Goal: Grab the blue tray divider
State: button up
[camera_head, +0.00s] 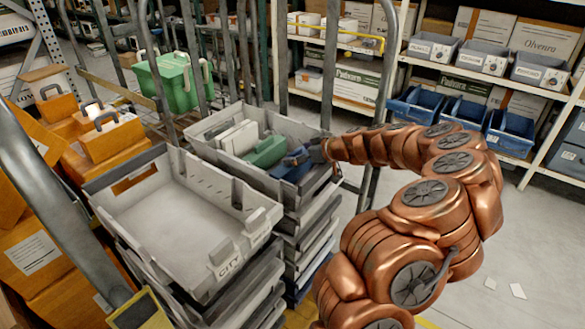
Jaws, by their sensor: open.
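A dark blue piece, which looks like the blue tray divider (288,170), lies at the right end of a grey crate (218,163) on top of a stack. A green piece (265,151) and a white piece (237,137) are in the same crate, to its left. My gripper (304,156) is open at the crate's right end, right at the blue piece and partly covering it. The fingers are small and dark, so I cannot tell whether they touch it or straddle it.
An empty grey crate (165,208) tops a nearer stack on the left. Orange boxes (110,135) and a green container (174,80) stand beyond. Metal posts rise close behind the crates.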

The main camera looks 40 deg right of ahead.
jog(key=shift+c, duration=0.2)
jog(key=c, duration=1.2)
